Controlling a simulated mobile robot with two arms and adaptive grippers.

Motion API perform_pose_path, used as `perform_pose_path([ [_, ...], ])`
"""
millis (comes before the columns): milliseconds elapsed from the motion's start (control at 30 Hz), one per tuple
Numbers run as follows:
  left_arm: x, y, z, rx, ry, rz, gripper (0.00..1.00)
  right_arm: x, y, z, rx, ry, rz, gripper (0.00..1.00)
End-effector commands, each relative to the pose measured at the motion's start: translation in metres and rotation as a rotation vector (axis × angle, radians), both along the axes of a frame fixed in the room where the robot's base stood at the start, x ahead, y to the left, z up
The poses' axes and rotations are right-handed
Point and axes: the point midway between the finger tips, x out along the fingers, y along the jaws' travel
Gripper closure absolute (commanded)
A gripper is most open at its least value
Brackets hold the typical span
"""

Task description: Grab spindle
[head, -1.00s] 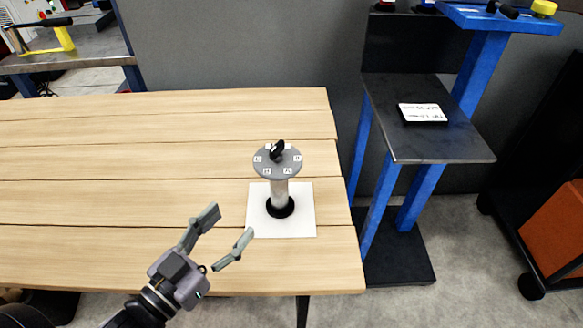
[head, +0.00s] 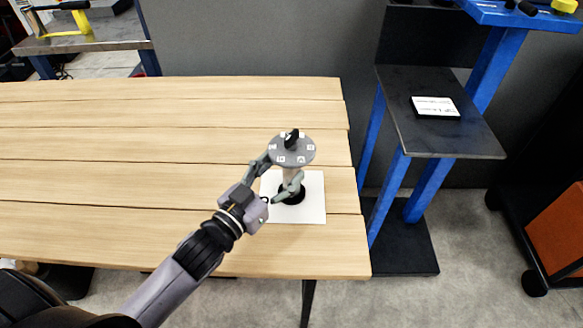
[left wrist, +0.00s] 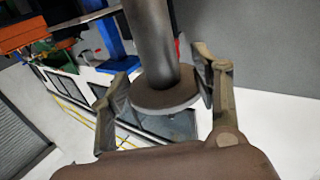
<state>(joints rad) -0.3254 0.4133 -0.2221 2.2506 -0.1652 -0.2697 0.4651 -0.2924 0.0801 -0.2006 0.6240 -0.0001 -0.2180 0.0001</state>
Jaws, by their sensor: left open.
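The spindle is a grey post (head: 291,172) topped by a round marked disc (head: 301,155) with a black knob (head: 291,139). It stands upright on a black foot (head: 297,195) on a white sheet (head: 314,208). My left gripper (head: 281,173) is open below the disc, with its fingers on either side of the post. In the left wrist view the post (left wrist: 150,42) and the disc's underside (left wrist: 165,96) show between the spread fingers (left wrist: 163,88). I cannot tell whether a finger touches. My right gripper is not in view.
The wooden table (head: 150,145) is clear to the left of the spindle. Its right edge lies close to the white sheet. A blue-legged stand with a dark shelf (head: 450,140) holding a white label card (head: 435,106) is beyond that edge.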

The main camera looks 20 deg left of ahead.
Motion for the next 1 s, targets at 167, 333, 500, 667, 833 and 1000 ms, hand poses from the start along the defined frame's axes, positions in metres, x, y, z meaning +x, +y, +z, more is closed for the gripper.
perform_pose_path([
  [167, 0.027, -0.008, 0.002, -0.001, -0.003, 0.001, 0.42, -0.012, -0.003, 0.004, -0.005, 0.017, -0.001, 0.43],
  [333, 0.04, -0.013, 0.001, 0.0, -0.001, 0.0, 0.42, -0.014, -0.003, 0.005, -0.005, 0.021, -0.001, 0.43],
  [500, 0.04, -0.013, 0.0, 0.0, 0.0, 0.0, 0.42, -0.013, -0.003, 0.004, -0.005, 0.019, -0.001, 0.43],
  [667, 0.04, -0.013, 0.0, 0.0, 0.0, 0.0, 0.5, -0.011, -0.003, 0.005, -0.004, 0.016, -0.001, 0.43],
  [833, 0.04, -0.013, 0.0, 0.0, 0.0, 0.0, 0.61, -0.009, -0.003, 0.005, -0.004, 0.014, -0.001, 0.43],
  [1000, 0.04, -0.013, 0.0, 0.0, 0.0, 0.0, 0.72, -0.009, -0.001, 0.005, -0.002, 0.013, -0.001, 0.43],
])
